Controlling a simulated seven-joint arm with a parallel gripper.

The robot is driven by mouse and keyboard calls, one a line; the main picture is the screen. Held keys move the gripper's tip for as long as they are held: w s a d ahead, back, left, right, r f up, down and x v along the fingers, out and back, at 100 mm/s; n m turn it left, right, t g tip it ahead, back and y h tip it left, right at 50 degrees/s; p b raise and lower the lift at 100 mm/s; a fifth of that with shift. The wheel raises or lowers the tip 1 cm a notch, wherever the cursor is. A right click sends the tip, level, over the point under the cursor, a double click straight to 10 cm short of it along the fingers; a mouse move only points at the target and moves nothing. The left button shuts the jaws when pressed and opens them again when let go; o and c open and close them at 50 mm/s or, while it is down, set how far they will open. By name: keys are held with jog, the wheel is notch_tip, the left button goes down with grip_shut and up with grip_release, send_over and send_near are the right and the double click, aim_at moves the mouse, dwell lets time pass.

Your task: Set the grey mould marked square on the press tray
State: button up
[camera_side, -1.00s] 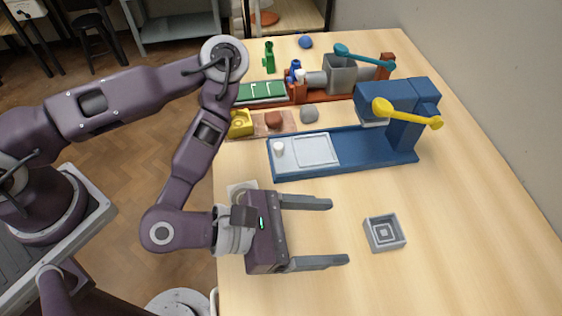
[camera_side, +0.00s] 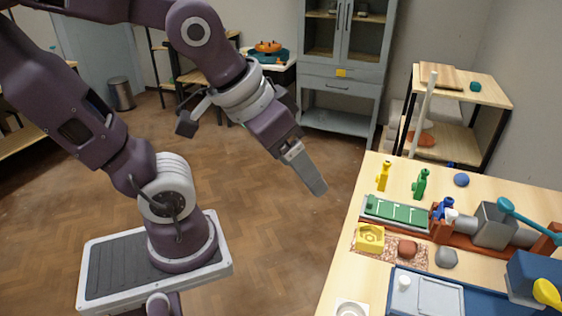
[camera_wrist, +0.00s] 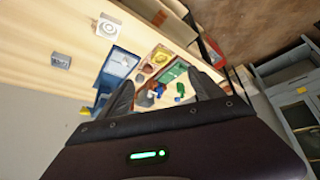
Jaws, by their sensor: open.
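The grey mould (camera_wrist: 61,60) is a small square box on the bare wood at the left of the wrist view. Its mark is too small to read there, and it is outside the side view. The press tray (camera_side: 440,297) is a pale plate on the blue press base, cut by the bottom edge of the side view; it also shows in the wrist view (camera_wrist: 122,60). My gripper (camera_side: 316,187) is raised over the floor, left of the table and apart from mould and tray. In the wrist view its fingers (camera_wrist: 160,84) are spread and empty.
A yellow mould (camera_side: 370,238), a brown lump (camera_side: 407,248) and a grey lump (camera_side: 446,258) sit by the tray. Behind are a green board (camera_side: 397,213), bottles (camera_side: 420,183) and a red-framed machine (camera_side: 492,226). A shelf (camera_side: 455,110) stands beyond the table.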

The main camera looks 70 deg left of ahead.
jog(key=shift+o, duration=0.4)
jog(key=shift+m+g, duration=0.3)
jog(key=shift+m, duration=0.2)
jog(key=s, duration=0.1)
jog(key=s+a, duration=0.1)
jog(key=s, duration=0.2)
jog(key=shift+s+a+r, duration=0.35)
jog(key=shift+r, duration=0.05)
